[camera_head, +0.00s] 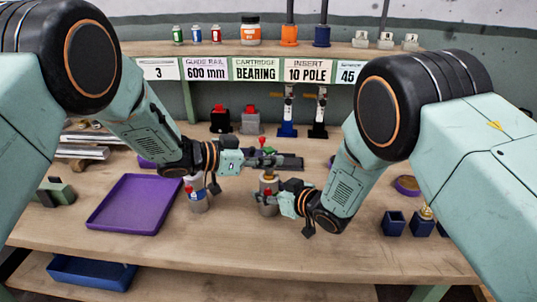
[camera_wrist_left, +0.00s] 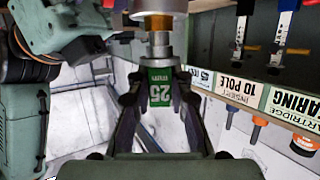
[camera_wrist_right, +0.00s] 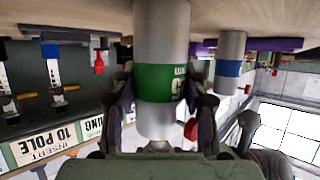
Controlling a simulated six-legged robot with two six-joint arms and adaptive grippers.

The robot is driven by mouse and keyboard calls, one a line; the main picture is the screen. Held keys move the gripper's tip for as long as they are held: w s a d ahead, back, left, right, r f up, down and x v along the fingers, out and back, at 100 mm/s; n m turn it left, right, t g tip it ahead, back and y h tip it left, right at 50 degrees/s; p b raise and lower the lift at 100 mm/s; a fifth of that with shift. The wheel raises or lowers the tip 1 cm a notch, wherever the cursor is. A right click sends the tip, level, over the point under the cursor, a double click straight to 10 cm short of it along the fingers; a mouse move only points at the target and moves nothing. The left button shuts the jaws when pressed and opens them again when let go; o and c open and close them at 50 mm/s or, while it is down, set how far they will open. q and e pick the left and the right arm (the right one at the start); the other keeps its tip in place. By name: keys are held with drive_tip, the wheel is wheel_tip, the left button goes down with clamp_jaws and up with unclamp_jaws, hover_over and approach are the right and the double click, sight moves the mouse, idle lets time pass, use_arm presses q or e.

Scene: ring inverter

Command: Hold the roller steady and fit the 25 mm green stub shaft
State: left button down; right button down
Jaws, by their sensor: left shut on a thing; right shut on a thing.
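The roller (camera_head: 268,187) is a grey cylinder with a green band, upright at the bench's middle. My right gripper (camera_head: 267,198) is shut around it; in the right wrist view, the roller (camera_wrist_right: 163,40) stands between the fingers (camera_wrist_right: 165,92). My left gripper (camera_head: 268,160) is directly above, shut on the green stub shaft. In the left wrist view, the stub shaft (camera_wrist_left: 160,92) has a green part marked 25 between the fingers (camera_wrist_left: 158,88), then a grey collar and a gold section toward the roller. The shaft is lined up over the roller; how far it is inserted, I cannot tell.
A second roller with a blue band (camera_head: 197,202) stands just left of my right gripper. A purple tray (camera_head: 136,205) lies farther left. A dark fixture (camera_head: 290,161) lies behind the grippers. The front bench edge is clear.

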sight(264, 168)
use_arm(q)
drive_tip(key=shift+f, duration=1.55)
drive_tip(key=c, duration=1.1)
unclamp_jaws()
drive_tip(key=shift+c, duration=0.2)
drive_tip(key=shift+f, duration=0.1)
drive_tip(key=shift+a, duration=0.1)
drive_tip(key=v, duration=1.2)
use_arm(e)
drive_tip(key=c, duration=0.6)
unclamp_jaws()
